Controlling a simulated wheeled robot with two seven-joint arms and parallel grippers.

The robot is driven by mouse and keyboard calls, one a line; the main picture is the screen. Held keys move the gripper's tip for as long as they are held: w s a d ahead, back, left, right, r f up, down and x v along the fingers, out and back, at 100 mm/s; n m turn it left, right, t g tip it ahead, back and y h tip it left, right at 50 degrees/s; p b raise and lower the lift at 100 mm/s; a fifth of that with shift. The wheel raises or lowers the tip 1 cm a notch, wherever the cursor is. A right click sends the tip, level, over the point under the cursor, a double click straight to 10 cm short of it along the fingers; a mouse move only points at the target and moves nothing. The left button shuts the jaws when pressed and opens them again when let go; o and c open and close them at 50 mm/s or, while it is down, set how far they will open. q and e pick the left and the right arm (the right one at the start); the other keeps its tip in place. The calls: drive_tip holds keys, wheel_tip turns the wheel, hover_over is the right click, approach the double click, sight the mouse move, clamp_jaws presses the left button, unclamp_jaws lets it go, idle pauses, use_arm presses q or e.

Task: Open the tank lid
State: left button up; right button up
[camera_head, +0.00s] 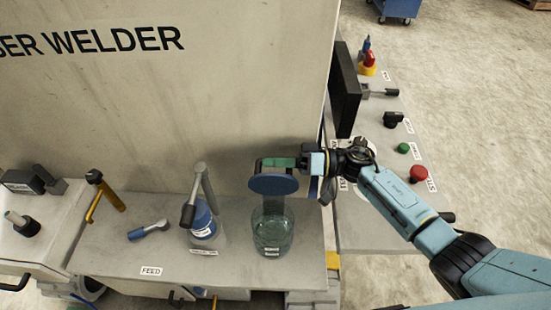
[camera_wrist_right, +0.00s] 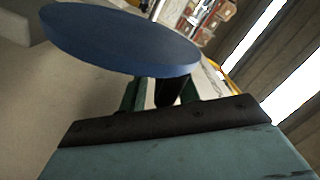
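The tank (camera_head: 272,235) is a clear glass cylinder with greenish liquid on the grey bench. Its round blue lid (camera_head: 273,184) is above the tank's mouth and hides part of its top; I cannot tell exactly how wide the gap is. My right gripper (camera_head: 280,163) reaches in from the right, its green fingers at the handle on top of the lid. In the right wrist view the lid (camera_wrist_right: 120,40) fills the upper left, and a dark handle part sits between the fingers (camera_wrist_right: 155,92). The gripper looks shut on the handle. My left gripper is not in view.
A blue-handled tool (camera_head: 148,230) lies further left. The welder's wall (camera_head: 200,100) rises behind. A control panel with a red button (camera_head: 418,173) and green button (camera_head: 403,148) is on the right.

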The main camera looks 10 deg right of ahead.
drive_tip(key=shift+o, duration=0.7)
drive_tip(key=shift+f, duration=0.25)
drive_tip(key=shift+r, duration=0.1)
drive_tip(key=shift+d+r, duration=0.1)
drive_tip(key=shift+d, duration=0.1)
drive_tip(key=s+d+b, duration=0.1)
drive_tip(key=s+d, duration=0.1)
drive_tip(key=d, duration=1.1)
drive_tip(key=shift+s, duration=0.25)
drive_tip(key=shift+a, duration=0.1)
